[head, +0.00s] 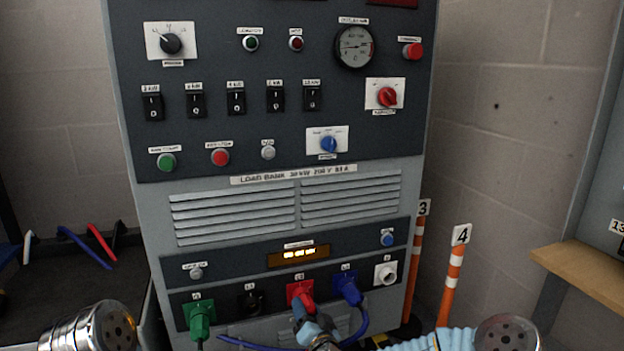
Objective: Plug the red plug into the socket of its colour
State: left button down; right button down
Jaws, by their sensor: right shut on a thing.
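The red plug (305,304) is at the red socket (300,288) in the bottom row of the load bank panel. Its front end overlaps the socket face; how deep it sits cannot be told. My right gripper (308,326) is shut on the red plug from below and hides its back part. My left gripper is out of the picture; only part of my left arm shows at the lower left.
A green plug (200,320) and a blue plug (349,290) sit at sockets either side. The black socket (250,301) and white socket (386,273) look empty. Blue cable hangs near my right gripper. Orange-striped posts (452,285) stand at right.

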jog(key=shift+w+a+r, duration=0.15)
jog(key=shift+w+r, duration=0.05)
jog(key=shift+r, duration=0.2)
jog(key=shift+f+m+b, duration=0.15)
jog(key=shift+m+b, duration=0.25)
jog(key=m+b, duration=0.2)
jog(key=m, duration=0.2)
jog(key=shift+b, duration=0.3)
jog(key=shift+m+b, duration=0.4)
jog(key=shift+m, duration=0.8)
jog(key=shift+r, duration=0.2)
jog(key=shift+c, duration=2.3)
grip_release()
jog(key=shift+s, duration=0.1)
